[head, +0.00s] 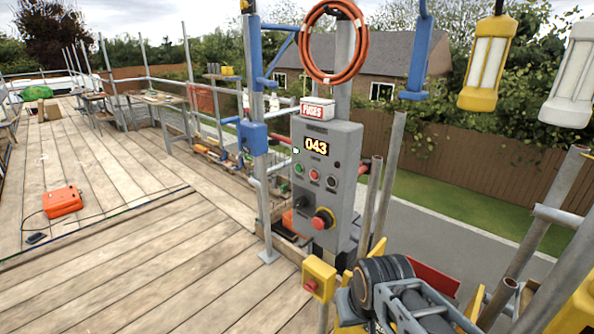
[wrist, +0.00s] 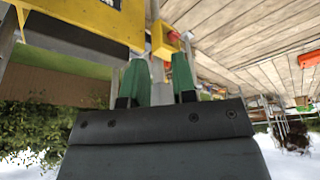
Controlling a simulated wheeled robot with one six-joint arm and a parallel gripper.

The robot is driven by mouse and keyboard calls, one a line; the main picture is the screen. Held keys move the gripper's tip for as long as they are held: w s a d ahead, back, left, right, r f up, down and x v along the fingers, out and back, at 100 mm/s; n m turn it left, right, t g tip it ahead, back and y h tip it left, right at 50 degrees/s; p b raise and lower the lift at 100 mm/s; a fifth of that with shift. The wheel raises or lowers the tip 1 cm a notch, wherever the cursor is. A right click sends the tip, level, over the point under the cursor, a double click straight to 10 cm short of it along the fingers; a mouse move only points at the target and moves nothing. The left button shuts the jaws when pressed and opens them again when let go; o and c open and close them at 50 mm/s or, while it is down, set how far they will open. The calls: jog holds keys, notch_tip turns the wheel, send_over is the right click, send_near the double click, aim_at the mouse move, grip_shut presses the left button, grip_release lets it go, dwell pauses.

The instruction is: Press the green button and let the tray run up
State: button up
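The grey control box (head: 330,185) is fixed to an upright pole right of centre in the head view, its display reading 043. The green button (head: 299,168) is at the left of a row, beside a red button (head: 313,174) and a dark one (head: 331,181). My gripper (wrist: 160,78) shows in the wrist view with two green fingertips apart and nothing between them. My arm is low right in the head view, below the control box; the fingertips cannot be made out there. I cannot identify a tray in either view.
A red emergency knob (head: 323,219) sits low on the control box. A yellow box with a red button (head: 319,279) is below it and also shows in the wrist view (wrist: 172,37). Scaffold poles (head: 390,170) stand to the right. An orange case (head: 62,201) lies on open decking.

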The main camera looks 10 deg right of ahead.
grip_shut()
dwell(1.0)
